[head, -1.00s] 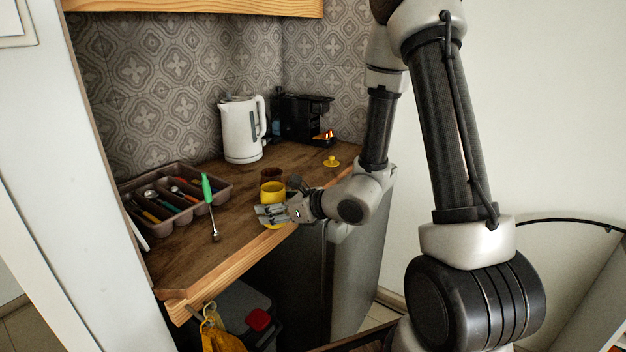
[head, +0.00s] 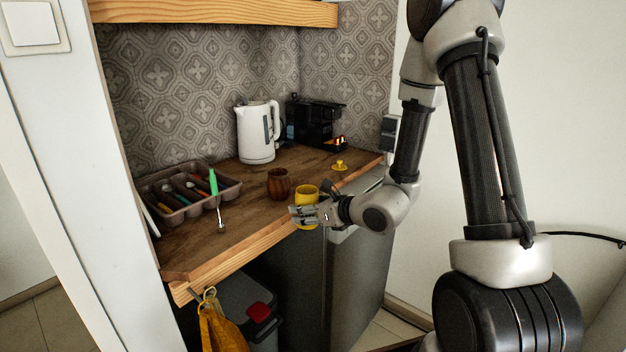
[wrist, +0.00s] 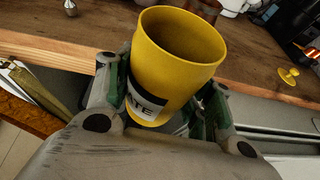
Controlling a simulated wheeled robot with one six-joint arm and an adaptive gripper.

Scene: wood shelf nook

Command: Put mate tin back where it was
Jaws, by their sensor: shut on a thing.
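My gripper (head: 305,215) is shut on the tin. The fingers (wrist: 165,100) sit on both sides of its lower body. The tin is held upright or slightly tilted at the counter's front edge, apparently in front of it. A small yellow lid with a knob (head: 340,165) lies on the counter (head: 250,210) at the back right; it also shows in the wrist view (wrist: 288,76).
A brown wooden cup (head: 278,184) stands just behind the tin. A white kettle (head: 256,132), a black coffee machine (head: 316,122) and a cutlery tray (head: 232,187) stand farther back. A green-handled utensil (head: 214,183) is at the tray.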

